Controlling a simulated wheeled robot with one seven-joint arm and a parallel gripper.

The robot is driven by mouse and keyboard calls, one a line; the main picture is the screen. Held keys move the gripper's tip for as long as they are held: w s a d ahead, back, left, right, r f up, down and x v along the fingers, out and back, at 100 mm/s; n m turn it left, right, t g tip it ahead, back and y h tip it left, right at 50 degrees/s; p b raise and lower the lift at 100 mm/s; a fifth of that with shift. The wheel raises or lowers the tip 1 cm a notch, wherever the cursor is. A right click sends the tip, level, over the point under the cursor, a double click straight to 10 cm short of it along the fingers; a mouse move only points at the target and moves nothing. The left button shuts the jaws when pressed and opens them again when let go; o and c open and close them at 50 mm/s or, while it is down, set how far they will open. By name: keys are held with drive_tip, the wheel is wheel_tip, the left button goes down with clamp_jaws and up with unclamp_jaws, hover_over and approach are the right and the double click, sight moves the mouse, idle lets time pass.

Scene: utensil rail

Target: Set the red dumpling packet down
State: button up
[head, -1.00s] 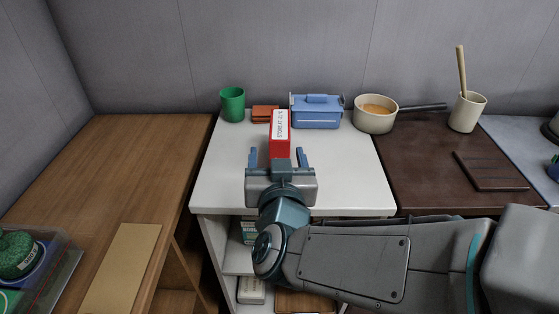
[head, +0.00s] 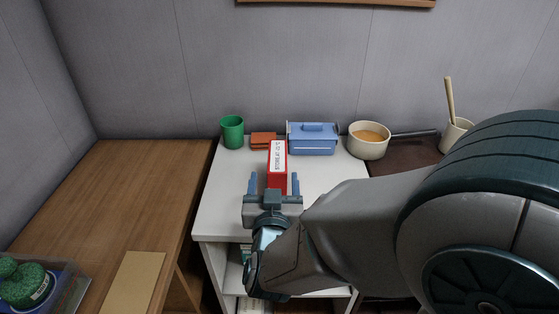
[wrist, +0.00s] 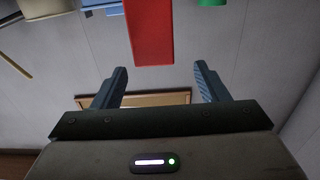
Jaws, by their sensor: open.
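The red dumpling packet (head: 278,166) stands on the white counter (head: 225,205), its white label facing up. My gripper (head: 274,184) is open in front of it, with one blue finger to each side and a gap between each finger and the packet's near end. In the wrist view, which looks upside down, the red packet (wrist: 149,30) is beyond the fingertips, and the space between the open fingers (wrist: 160,82) is empty.
A green cup (head: 232,132), a terracotta block (head: 263,140), a blue lidded box (head: 313,139) and a cream pan of orange contents (head: 368,141) line the back. My arm covers the right side. The wooden counter (head: 150,190) at left is mostly clear.

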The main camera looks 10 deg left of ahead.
sight(278, 159)
drive_tip(key=x, duration=0.3)
drive_tip(key=shift+d+f+x, duration=0.1)
drive_tip(key=shift+f+x, duration=0.05)
drive_tip(key=shift+x, duration=0.7)
drive_tip(key=shift+d+f+x, duration=0.1)
drive_tip(key=shift+f+x, duration=0.05)
drive_tip(key=shift+x, duration=0.75)
drive_tip(key=shift+d+f+x, duration=0.1)
drive_tip(key=shift+f+x, duration=0.05)
drive_tip(key=shift+x, duration=0.7)
clamp_jaws()
